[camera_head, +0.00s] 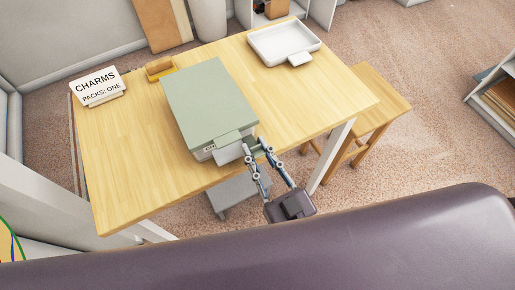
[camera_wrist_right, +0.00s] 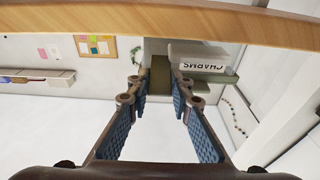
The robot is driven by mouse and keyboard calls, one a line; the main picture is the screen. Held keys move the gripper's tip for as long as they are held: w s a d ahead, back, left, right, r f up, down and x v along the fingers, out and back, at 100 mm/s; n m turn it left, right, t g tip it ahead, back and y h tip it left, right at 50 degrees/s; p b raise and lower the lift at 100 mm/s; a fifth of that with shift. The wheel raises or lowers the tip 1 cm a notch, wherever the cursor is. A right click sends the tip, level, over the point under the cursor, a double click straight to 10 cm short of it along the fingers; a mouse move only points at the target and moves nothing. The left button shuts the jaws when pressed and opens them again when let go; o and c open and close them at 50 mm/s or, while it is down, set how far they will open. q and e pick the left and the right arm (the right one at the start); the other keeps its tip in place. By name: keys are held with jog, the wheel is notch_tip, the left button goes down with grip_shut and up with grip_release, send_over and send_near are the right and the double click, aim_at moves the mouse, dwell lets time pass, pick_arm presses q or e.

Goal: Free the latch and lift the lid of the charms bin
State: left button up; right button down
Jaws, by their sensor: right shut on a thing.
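The charms bin (camera_head: 203,155) is a pale box with a flat grey-green lid (camera_head: 208,95), standing near the table's front edge. The lid lies down over the box. A raised green piece (camera_head: 228,138) and a pale plate (camera_head: 229,153) sit at its front edge. My right gripper (camera_head: 256,146) is at the bin's front right corner. In the right wrist view, the bin (camera_wrist_right: 195,53) shows its CHARMS label upside down, and my fingers (camera_wrist_right: 161,88) flank a dark green tab (camera_wrist_right: 160,73). I cannot tell whether this tab is latch or lid lip. My left gripper is out of view.
The wooden table (camera_head: 130,165) also holds a CHARMS, PACKS: ONE sign (camera_head: 97,85), a small yellow-brown tray (camera_head: 159,69) and a white tray (camera_head: 285,40). A wooden stool (camera_head: 375,105) stands at the right. The table right of the bin is clear.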

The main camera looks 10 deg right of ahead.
jog(key=c, duration=1.7)
grip_release()
jog(key=v, duration=1.2)
jog(key=shift+a, duration=0.1)
